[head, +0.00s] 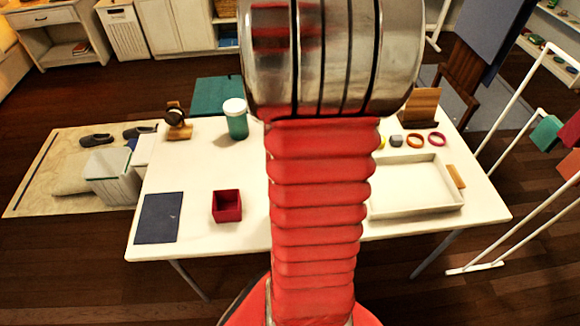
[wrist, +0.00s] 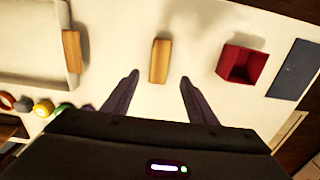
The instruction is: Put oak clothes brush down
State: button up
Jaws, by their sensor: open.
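The oak clothes brush (wrist: 160,60) is a light-brown wooden block in the wrist view. It appears to lie on the white table top, between the tray and the red box. My gripper (wrist: 159,76) is open, its two dark fingers spread apart, with the brush's near end in the gap between the fingertips. Neither finger visibly touches the brush. The height of the fingertips over the table is hard to tell. In the head view my red arm hides both the brush and the gripper.
The white table (head: 195,240) holds a red box (head: 227,206), a dark blue mat (head: 159,218), a green-and-white cup (head: 236,120) and a cream tray (head: 415,212) with wooden handles. Small rings (head: 436,139) lie behind the tray. White rails (head: 495,120) stand to the right. Bare table surrounds the brush.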

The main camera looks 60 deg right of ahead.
dwell(0.3)
jog(key=w+a+r+n+t+h, duration=0.1)
jog(key=w+a+r+n, duration=0.2)
jog(key=a+r, duration=0.4)
jog(key=w+a+r+n+t, duration=0.2)
jog(key=w+a+r, duration=0.25)
jog(key=a, duration=0.45)
jog(key=s+a+r+n+t, duration=0.1)
jog(key=s+a+r+n, duration=0.1)
jog(key=a, duration=0.5)
jog(key=s+a+r+n+t+y, duration=0.1)
jog(key=a+r, duration=0.3)
jog(key=a, duration=0.4)
jog(key=shift+s+r+n+t, duration=0.3)
jog(key=shift+s+n, duration=0.55)
jog(key=shift+n, duration=0.05)
jog(key=shift+c, duration=0.3)
